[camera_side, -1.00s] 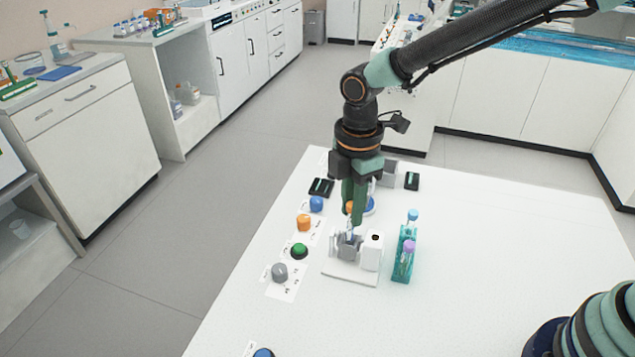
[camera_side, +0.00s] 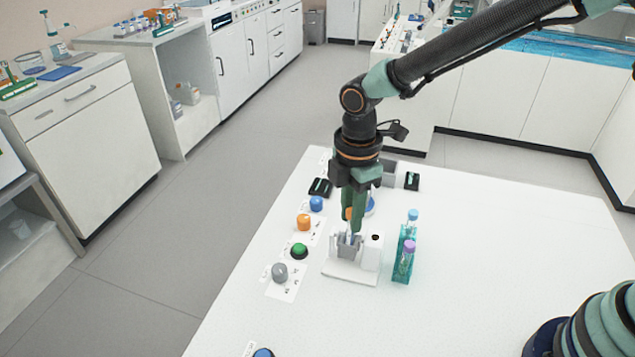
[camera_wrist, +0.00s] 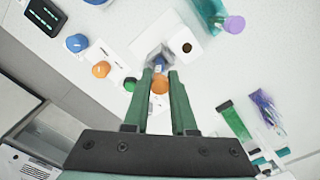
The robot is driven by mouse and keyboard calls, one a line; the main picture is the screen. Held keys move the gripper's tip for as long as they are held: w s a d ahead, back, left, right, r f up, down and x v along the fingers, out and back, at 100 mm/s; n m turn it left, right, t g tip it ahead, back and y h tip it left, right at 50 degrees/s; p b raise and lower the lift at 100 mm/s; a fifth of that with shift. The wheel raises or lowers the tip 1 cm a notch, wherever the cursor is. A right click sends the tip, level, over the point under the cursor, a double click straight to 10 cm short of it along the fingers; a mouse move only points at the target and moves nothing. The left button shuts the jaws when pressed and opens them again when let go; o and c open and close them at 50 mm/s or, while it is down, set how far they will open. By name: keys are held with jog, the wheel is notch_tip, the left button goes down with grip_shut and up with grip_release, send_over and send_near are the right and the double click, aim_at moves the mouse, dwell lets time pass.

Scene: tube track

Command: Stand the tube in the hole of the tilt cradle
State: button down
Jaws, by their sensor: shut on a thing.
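My gripper (camera_side: 353,227) points down, its green fingers shut on an orange-capped tube (camera_side: 348,214). The orange cap also shows between the fingers in the wrist view (camera_wrist: 159,84). The tilt cradle (camera_side: 348,271) is a white base with a grey block (camera_side: 349,248) and a white block with a dark hole beside it. The tube's lower end is at the grey block. The fingers and the block hide its tip, so I cannot tell how deep it sits.
A teal rack (camera_side: 401,262) with a blue-capped and a purple-capped tube stands just right of the cradle. Coloured knobs, including a green one (camera_side: 299,251) and a grey one (camera_side: 280,272), line the left edge.

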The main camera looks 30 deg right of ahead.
jog(key=shift+f, duration=0.2)
jog(key=c, duration=0.7)
grip_release()
jog(key=shift+o, duration=0.2)
notch_tip(320, 180, up, 12)
dwell(0.6)
